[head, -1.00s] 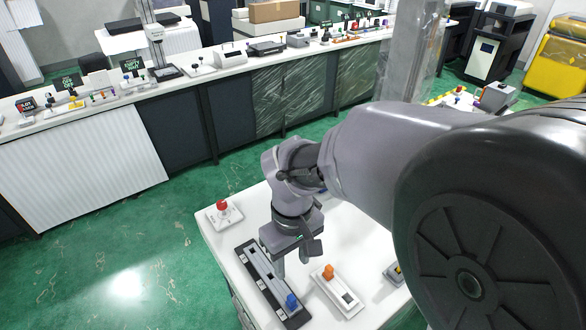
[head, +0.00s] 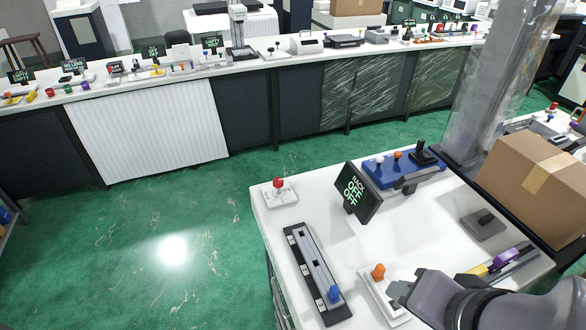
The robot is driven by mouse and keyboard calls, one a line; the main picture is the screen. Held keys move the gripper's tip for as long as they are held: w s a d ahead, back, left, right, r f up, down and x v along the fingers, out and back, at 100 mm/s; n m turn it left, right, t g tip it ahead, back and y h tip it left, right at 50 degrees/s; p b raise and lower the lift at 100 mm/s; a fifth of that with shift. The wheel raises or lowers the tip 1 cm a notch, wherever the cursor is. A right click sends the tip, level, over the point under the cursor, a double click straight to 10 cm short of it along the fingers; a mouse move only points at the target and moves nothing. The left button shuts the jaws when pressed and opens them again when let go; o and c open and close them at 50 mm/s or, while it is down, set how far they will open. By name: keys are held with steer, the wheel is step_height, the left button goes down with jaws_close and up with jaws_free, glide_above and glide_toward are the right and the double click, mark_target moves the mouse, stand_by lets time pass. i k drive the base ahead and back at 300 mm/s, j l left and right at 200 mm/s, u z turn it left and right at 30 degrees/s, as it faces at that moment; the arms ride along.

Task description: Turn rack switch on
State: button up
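A black sign (head: 358,193) stands tilted on the white table, with green text that seems to read RACK and OFF several times. Left of and in front of it is a long dark panel (head: 299,262) with slots and a blue knob (head: 333,293) at its near end. To its right, a white switch base (head: 371,291) carries an orange knob (head: 379,271). I cannot tell which control is the rack switch. My grey arm enters at bottom right and hides part of the white base. My gripper's fingers do not show.
A red button (head: 279,184) sits at the table's far left corner. A cardboard box (head: 535,185) and a wrapped pillar (head: 490,95) stand right. The table's middle is clear.

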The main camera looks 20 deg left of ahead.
mark_target(277, 182)
steer(key=k+j, duration=0.1)
steer(key=j, duration=0.2)
steer(key=k+j+u, duration=0.1)
steer(key=j, duration=0.15)
steer(key=i+j+u, duration=0.35)
steer(key=i+j, duration=0.45)
steer(key=j, duration=0.2)
